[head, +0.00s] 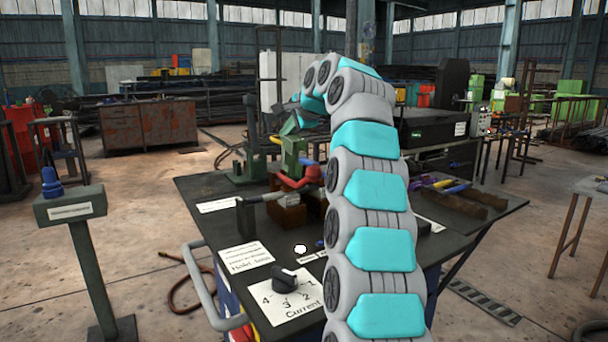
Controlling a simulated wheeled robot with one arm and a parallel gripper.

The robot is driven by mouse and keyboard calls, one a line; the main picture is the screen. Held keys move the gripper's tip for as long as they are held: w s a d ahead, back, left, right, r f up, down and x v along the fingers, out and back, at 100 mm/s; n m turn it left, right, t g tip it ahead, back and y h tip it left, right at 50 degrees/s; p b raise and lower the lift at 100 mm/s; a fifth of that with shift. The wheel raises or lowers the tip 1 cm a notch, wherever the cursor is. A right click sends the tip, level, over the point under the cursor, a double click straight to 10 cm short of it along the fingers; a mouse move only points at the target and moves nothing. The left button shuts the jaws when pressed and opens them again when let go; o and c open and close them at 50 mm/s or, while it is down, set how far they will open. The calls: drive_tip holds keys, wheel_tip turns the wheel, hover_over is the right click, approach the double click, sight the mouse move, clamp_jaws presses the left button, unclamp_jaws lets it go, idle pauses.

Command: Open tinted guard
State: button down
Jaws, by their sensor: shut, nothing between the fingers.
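My arm rises through the middle of the head view and bends over to the left at its top. My gripper (287,108) is at its far end, small and partly hidden by the arm, above the back part of the dark worktable (205,185). It is shut and empty. Just below it stands a green machine part (293,157) with a red curved piece (299,180). I cannot pick out a tinted guard for certain. A dark upright panel (453,82) stands behind a black box at right. My arm hides part of the table.
A black dial (285,280) sits on a white "Current" plate (276,308) at the table's front. A grey handle rail (201,285) juts from the front left. A post with a blue knob (51,183) stands at left. The floor between post and table is mostly clear.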

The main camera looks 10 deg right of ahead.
drive_tip(key=shift+d, duration=0.1)
drive_tip(key=shift+x, duration=1.05)
drive_tip(key=shift+f, duration=0.15)
drive_tip(key=shift+s, duration=0.1)
drive_tip(key=shift+r+v, duration=0.25)
drive_tip(key=shift+v, duration=3.85)
